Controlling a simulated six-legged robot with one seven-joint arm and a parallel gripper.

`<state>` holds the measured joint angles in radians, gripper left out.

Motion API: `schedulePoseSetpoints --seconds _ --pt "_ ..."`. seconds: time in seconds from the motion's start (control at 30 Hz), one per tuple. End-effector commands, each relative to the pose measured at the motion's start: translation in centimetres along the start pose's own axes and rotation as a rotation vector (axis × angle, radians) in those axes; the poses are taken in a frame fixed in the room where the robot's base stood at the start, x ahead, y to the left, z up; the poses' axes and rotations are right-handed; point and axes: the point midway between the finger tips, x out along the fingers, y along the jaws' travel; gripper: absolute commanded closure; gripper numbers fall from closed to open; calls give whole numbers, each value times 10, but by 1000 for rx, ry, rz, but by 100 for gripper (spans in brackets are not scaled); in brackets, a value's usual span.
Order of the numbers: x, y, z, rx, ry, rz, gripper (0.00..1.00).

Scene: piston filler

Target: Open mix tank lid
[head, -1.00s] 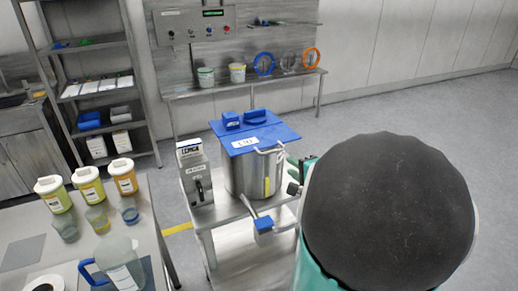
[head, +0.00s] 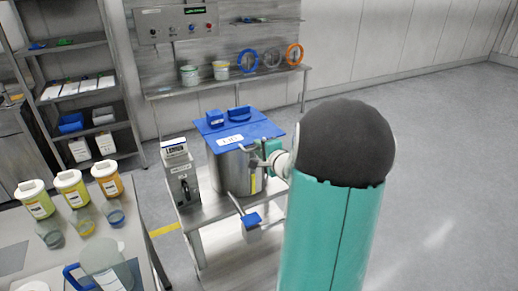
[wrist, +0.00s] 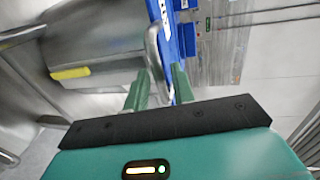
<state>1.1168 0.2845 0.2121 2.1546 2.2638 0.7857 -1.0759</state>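The mix tank (head: 232,175) is a steel pot on a metal cart. Its flat blue lid (head: 257,130) lies level over the top and looks closed. A bent metal handle (head: 250,149) sticks out at the lid's right front edge. My gripper (head: 271,152) is beside this handle, partly hidden by my arm. In the wrist view, the blue lid (wrist: 187,38) shows edge-on, and the metal handle (wrist: 153,48) reaches down between the two spread green fingers of my gripper (wrist: 161,75). The fingers look apart, with no clear grip on it.
A grey control box (head: 179,172) stands left of the tank on the cart (head: 210,240). A table with bottles (head: 73,188) is at left, a wall bench (head: 190,92) behind. Floor at right is clear.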

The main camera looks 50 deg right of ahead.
Motion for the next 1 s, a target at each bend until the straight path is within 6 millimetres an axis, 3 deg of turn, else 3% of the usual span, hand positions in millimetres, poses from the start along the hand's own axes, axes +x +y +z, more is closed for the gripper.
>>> schedulePoseSetpoints --seconds 0.37,0.5,0.53,1.0 --pt "10 0 0 1 1 0 75" --pt "10 0 0 1 0 0 98" --pt "10 0 0 1 0 0 100" --pt "10 -5 2 -1 -8 24 100"
